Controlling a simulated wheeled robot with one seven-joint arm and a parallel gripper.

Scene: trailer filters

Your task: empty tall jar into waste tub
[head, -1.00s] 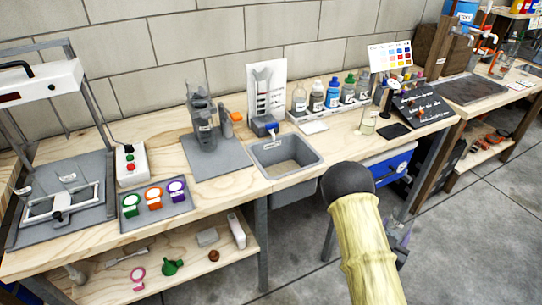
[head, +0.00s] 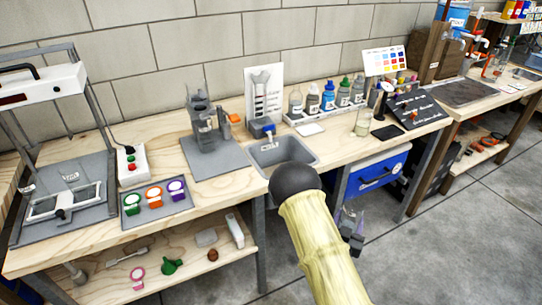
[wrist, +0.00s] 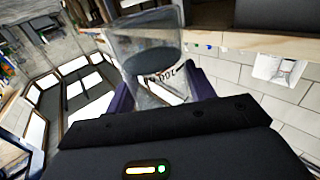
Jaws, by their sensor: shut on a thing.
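My gripper (head: 352,228) is low in front of the bench, to the right of the grey tub, partly hidden behind my arm in the head view. In the wrist view its purple fingers (wrist: 203,85) are shut on a clear tall jar (wrist: 120,45) with dark lettering on a white label. A dark round patch shows inside the jar; I cannot tell whether it is contents or base. The jar is not clear in the head view. The grey tub (head: 308,157), perhaps the waste tub, is sunk into the bench front; my arm's dark joint covers its lower front.
A grey stand (head: 205,125) is left of the tub. A row of bottles (head: 328,98), a clear beaker (head: 362,124) and a black pad (head: 385,132) stand to the right. A blue drawer (head: 375,175) is under the bench. The floor on the right is open.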

